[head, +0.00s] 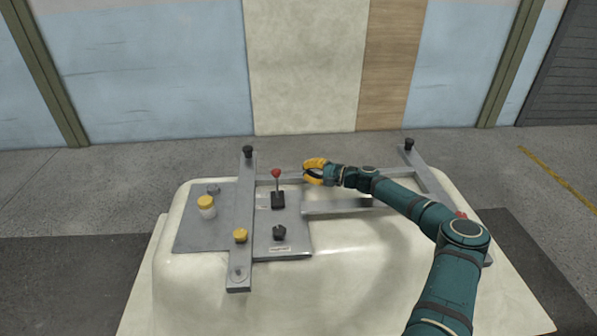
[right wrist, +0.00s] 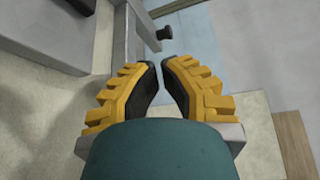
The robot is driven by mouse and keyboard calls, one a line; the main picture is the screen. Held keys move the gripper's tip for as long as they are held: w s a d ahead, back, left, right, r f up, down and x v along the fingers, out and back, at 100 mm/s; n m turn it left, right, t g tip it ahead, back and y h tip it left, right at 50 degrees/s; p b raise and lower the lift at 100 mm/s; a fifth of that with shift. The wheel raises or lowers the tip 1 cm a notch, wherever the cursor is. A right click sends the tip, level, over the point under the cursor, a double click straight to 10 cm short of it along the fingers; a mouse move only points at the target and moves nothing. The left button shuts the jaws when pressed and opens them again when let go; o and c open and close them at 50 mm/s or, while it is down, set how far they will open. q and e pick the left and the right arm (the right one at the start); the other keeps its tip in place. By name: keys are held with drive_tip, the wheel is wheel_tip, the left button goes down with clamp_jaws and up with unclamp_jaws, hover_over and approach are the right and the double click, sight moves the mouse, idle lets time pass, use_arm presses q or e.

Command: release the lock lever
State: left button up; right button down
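A lever with a red knob (head: 276,174) stands roughly upright from a black base on a grey plate (head: 190,236) on top of the cream tub shell. It looks like the lock lever. My right gripper (head: 307,172) has yellow fingers and is just right of the knob, apart from it. In the right wrist view the fingers (right wrist: 159,62) are partly open, with a narrow gap between the tips and nothing held. The lever cannot be made out there. My left gripper is not in view.
A grey frame of bars (head: 242,210) spans the shell (head: 180,290), with black knobs (head: 248,151) at its far ends. Yellow-topped knobs (head: 206,203) and a black knob (head: 279,232) stand near the lever. A red part (head: 461,214) shows behind my right arm.

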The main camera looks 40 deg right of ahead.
sight(277, 180)
drive_tip(key=b+x, duration=0.1)
drive_tip(key=x, duration=0.7)
drive_tip(key=shift+w+a+f, duration=0.15)
drive_tip(key=shift+w+a, duration=0.05)
drive_tip(key=shift+w, duration=0.05)
drive_tip(key=shift+a, duration=0.2)
drive_tip(key=shift+s+a+r, duration=0.35)
drive_tip(key=shift+s+a, duration=0.25)
drive_tip(key=shift+s, duration=0.25)
drive_tip(key=shift+s+a+r, duration=0.2)
drive_tip(key=shift+s+a, duration=0.3)
drive_tip(key=shift+a, duration=0.05)
